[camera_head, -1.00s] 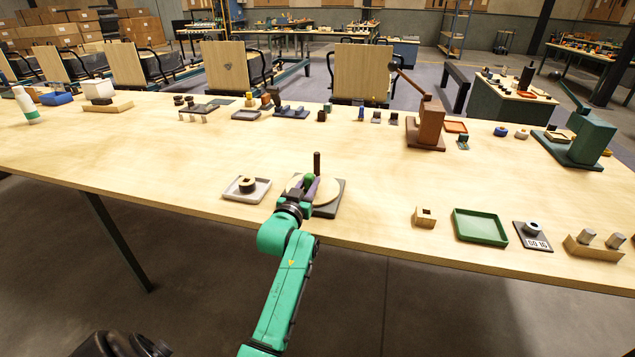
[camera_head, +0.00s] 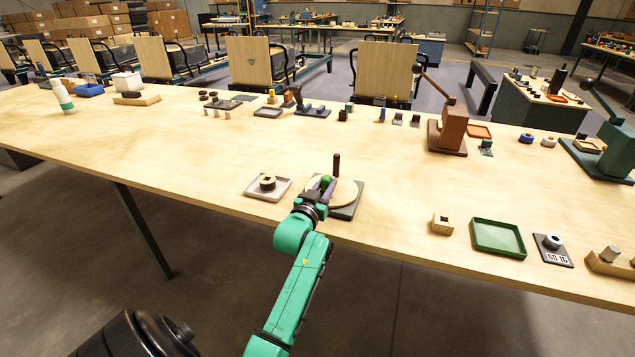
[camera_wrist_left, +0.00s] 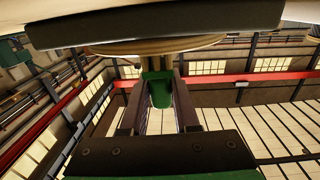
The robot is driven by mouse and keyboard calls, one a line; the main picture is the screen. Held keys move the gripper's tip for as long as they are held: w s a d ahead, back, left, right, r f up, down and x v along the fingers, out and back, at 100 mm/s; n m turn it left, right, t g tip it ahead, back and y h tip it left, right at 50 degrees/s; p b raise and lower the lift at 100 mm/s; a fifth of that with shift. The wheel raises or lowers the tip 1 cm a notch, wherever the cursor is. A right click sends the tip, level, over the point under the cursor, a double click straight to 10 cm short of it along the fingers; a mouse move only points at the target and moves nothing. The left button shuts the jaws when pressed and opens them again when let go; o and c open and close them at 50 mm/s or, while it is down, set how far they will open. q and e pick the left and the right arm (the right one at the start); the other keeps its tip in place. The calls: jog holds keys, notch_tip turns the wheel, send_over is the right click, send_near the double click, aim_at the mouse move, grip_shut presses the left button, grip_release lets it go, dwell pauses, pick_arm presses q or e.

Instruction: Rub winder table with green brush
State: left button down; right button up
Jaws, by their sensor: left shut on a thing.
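The winder table (camera_head: 349,190) is a round cream disc on a dark square base, with a dark upright post at its back, near the front edge of the workbench. My left gripper (camera_head: 318,188) reaches over the disc's left side and is shut on the green brush (camera_head: 326,181). In the left wrist view, the green brush (camera_wrist_left: 159,90) sits between the two fingers, its far end up against or very close to the pale disc (camera_wrist_left: 160,46). Exact contact is hard to tell. The gripper hides part of the disc. My right gripper is out of view.
A pale square tray (camera_head: 283,189) holding a dark ring stands just left of the winder table. To the right are a wooden block (camera_head: 441,224), a green tray (camera_head: 497,252) and a labelled plate (camera_head: 567,257). The bench's middle is largely clear.

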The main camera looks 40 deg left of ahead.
pick_arm(q)
jog(key=shift+w+d, duration=0.3)
jog(key=shift+d, duration=0.45)
jog(key=shift+w+d, duration=0.35)
jog(key=shift+d, duration=0.35)
jog(key=shift+w+d, duration=0.3)
jog(key=shift+d, duration=0.45)
notch_tip(320, 180, up, 6)
jog(key=p, duration=0.6)
notch_tip(320, 180, up, 3)
jog(key=p, duration=0.3)
